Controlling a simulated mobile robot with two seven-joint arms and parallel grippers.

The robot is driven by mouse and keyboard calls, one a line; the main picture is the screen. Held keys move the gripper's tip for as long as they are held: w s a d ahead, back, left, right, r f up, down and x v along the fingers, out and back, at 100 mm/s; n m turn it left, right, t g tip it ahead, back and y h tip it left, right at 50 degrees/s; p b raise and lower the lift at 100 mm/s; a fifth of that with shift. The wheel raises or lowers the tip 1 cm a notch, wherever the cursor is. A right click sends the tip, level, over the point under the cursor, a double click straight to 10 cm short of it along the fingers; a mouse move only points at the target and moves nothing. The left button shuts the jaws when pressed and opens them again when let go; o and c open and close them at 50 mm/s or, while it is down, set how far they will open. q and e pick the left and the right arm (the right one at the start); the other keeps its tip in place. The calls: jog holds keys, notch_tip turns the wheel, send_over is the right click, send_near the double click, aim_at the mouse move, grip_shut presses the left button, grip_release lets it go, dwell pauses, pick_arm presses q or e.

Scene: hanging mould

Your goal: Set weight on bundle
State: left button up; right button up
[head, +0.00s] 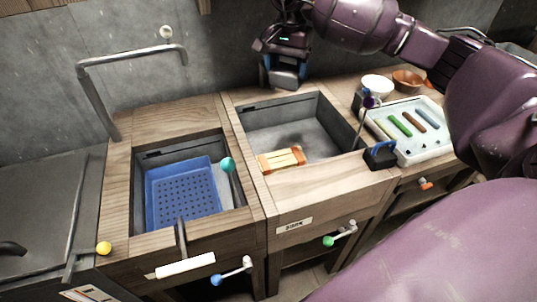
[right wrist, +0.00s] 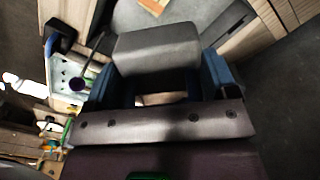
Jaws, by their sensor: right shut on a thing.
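The weight (head: 288,80) is a dark grey block. My right gripper (head: 285,70) is shut on it and holds it raised at the back edge of the middle basin. In the right wrist view the weight (right wrist: 157,58) sits between the blue fingers of the right gripper (right wrist: 158,85). The bundle (head: 281,159), orange with pale bands, lies in the front left corner of the middle basin (head: 320,140), apart from the weight. A corner of the bundle (right wrist: 153,5) shows at the top of the right wrist view. My left gripper is not in view.
A blue perforated tray (head: 183,190) sits in the left basin, with a teal-knobbed lever (head: 227,165) beside it. Right of the middle basin are a white tray (head: 420,128) with coloured sticks, a white bowl (head: 377,84) and a brown bowl (head: 408,80). A bent metal pipe (head: 130,57) stands at the back left.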

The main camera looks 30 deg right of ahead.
jog(key=b, duration=0.2)
send_over(281, 158)
notch_tip(281, 158, down, 7)
jog(key=shift+f+b, duration=1.45)
jog(key=shift+f, duration=8.75)
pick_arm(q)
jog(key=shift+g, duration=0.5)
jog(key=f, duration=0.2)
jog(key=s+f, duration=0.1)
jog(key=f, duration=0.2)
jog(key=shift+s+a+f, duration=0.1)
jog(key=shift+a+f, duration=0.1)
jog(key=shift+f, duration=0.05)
pick_arm(e)
jog(key=shift+f, duration=0.15)
jog(key=o, duration=1.1)
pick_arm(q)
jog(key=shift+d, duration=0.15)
pick_arm(e)
jog(key=shift+o, duration=0.2)
